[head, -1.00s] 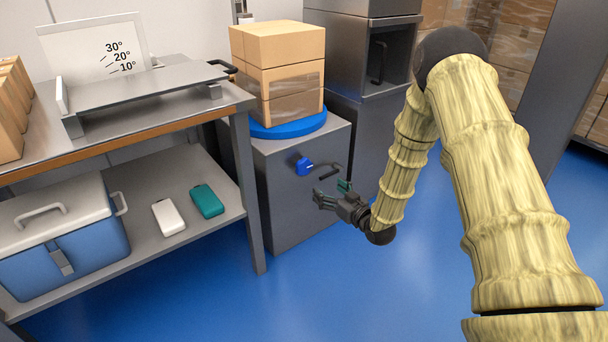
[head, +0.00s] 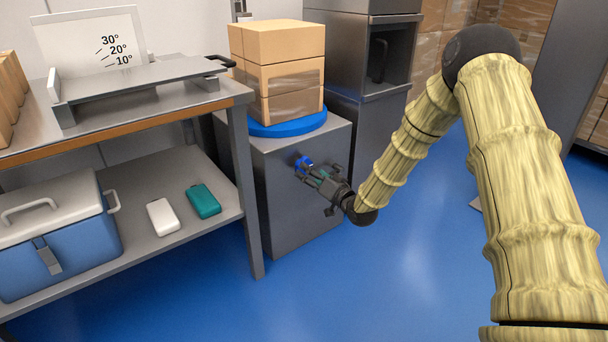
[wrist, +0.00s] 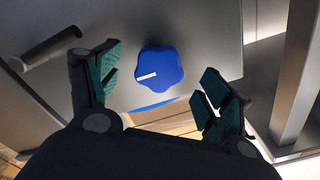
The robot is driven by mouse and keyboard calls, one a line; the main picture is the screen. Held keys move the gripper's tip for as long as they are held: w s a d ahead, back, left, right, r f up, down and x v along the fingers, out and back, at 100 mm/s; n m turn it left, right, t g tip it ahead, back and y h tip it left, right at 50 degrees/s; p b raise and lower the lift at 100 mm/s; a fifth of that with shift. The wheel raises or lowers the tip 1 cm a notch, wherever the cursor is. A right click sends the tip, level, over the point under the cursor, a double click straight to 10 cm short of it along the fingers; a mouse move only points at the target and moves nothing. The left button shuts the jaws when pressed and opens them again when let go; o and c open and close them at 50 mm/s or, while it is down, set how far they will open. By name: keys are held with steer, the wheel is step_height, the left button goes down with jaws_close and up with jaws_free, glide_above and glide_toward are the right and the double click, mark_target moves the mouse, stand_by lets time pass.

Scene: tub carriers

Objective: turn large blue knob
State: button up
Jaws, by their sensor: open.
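The large blue knob (head: 304,163) sits on the front face of the grey cabinet (head: 290,205). In the wrist view the knob (wrist: 160,69) is a lobed blue disc with a white pointer mark towards its left side. My gripper (head: 309,173) is in front of the knob, partly covering it in the head view. In the wrist view my gripper (wrist: 160,88) is open, with green finger pads on either side of the knob and clear gaps to it. I cannot tell how deep the fingertips reach.
A dark lever handle (wrist: 45,46) stands out beside the knob. A blue turntable (head: 289,125) with stacked cartons (head: 278,65) is on the cabinet. A workbench (head: 243,100) with a lower shelf stands at left. Blue floor is open in front.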

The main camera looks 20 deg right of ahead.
steer(key=shift+b+x, duration=0.85)
steer(key=shift+x, duration=1.45)
steer(key=shift+c, duration=0.4)
steer(key=c, duration=0.9)
